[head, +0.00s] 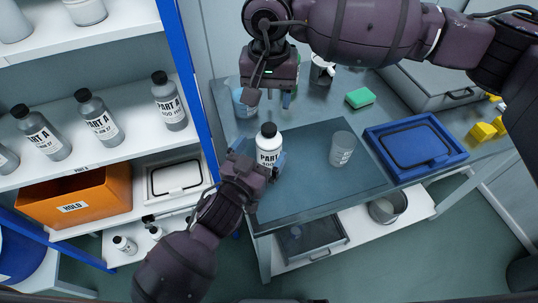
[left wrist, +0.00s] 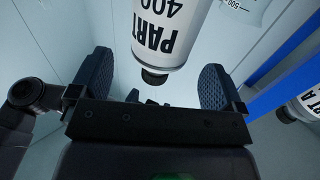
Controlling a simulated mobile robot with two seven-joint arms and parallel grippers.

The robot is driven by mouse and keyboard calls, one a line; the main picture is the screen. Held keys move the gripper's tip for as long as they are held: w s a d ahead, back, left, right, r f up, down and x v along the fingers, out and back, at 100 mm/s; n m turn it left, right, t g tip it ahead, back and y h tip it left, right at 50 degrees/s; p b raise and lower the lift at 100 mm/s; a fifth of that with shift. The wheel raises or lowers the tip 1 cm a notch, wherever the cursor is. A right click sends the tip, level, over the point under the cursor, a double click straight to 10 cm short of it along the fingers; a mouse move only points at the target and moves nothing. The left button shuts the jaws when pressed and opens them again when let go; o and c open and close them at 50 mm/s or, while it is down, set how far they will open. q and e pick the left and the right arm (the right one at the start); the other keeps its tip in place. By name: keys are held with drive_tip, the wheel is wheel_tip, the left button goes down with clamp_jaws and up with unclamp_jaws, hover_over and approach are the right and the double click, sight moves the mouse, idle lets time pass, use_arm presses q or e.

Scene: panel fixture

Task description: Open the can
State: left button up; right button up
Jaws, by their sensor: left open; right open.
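The can, a white bottle-shaped container (head: 268,153) with a black cap and a "PART" label, stands upright near the left end of the dark mat (head: 300,190) on the bench. My left gripper (head: 264,166) is at its near side, low on the body, with its fingers open. In the left wrist view the can (left wrist: 172,35) shows between and beyond the two spread fingers (left wrist: 156,85); I cannot tell whether either finger touches it. My right gripper (head: 269,98) is open and empty, pointing down above and behind the black cap (head: 268,130), apart from it.
A clear beaker (head: 342,149) stands right of the can, then a blue tray (head: 415,172). A blue-posted shelf (head: 195,90) with grey bottles borders the left.

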sight(269, 140)
use_arm(q)
drive_tip(key=shift+x, duration=2.2)
drive_tip(key=shift+c, duration=0.3)
